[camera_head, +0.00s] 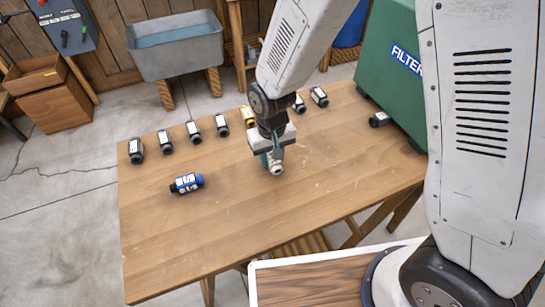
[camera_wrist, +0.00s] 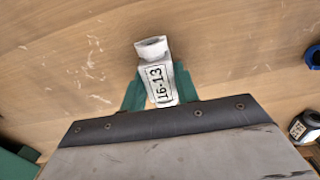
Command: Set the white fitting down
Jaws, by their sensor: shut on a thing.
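The white fitting (camera_wrist: 152,52) carries a label reading 16-13 and sits between the green fingers of my gripper (camera_wrist: 158,90) in the wrist view. In the head view the white fitting (camera_head: 276,168) shows just below my gripper (camera_head: 271,160), over the middle of the wooden table (camera_head: 240,215). My gripper is shut on it. Part of the fitting is hidden by the fingers and wrist. I cannot tell whether it touches the tabletop.
A blue fitting (camera_head: 187,183) lies front left. A green filter box (camera_head: 395,75) stands at right. The front of the table is clear.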

